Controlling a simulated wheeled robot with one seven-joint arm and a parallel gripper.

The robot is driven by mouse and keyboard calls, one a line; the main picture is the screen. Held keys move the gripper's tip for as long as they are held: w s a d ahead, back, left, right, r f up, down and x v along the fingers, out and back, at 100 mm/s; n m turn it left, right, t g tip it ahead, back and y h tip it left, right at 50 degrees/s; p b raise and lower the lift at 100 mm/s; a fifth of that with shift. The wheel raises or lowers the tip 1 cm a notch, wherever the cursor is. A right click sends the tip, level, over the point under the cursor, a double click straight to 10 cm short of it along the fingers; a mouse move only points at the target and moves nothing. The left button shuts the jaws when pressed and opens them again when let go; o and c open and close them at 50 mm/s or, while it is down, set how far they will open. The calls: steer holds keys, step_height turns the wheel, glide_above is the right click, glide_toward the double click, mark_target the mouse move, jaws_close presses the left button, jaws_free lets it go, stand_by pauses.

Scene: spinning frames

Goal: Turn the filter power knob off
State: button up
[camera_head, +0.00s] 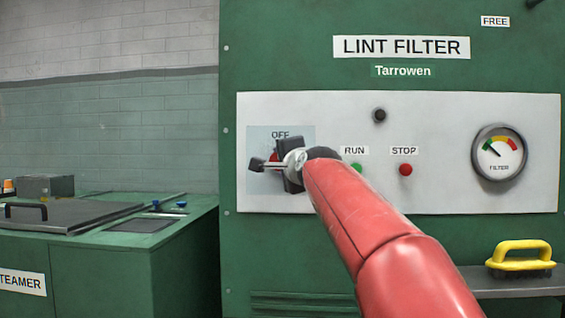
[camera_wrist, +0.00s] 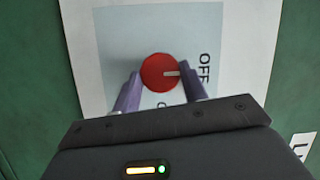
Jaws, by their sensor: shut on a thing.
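The filter power knob (camera_wrist: 156,72) is a round red knob on a pale blue plate (camera_wrist: 110,40). In the wrist view its white pointer mark faces the OFF label (camera_wrist: 205,70). Another label below the knob is mostly hidden by my gripper. My gripper (camera_wrist: 161,80) has its two purple-grey fingers on either side of the knob, shut on it. In the head view my gripper (camera_head: 275,163) is at the plate, below the OFF label (camera_head: 280,135), and only a red sliver of the knob (camera_head: 274,155) shows.
To the right on the panel are a green RUN button (camera_head: 357,168), a red STOP button (camera_head: 405,169), a black knob (camera_head: 379,115) and a filter gauge (camera_head: 499,153). A yellow-handled tool (camera_head: 522,254) lies on a shelf. A green steamer (camera_head: 95,255) stands at left.

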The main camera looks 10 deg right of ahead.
steer(key=o, duration=1)
steer(key=shift+c, duration=0.2)
steer(key=s+b, duration=0.2)
steer(key=s, duration=0.5)
steer(key=shift+s+d, duration=0.3)
steer(key=shift+s, duration=0.1)
steer(key=shift+f, duration=0.15)
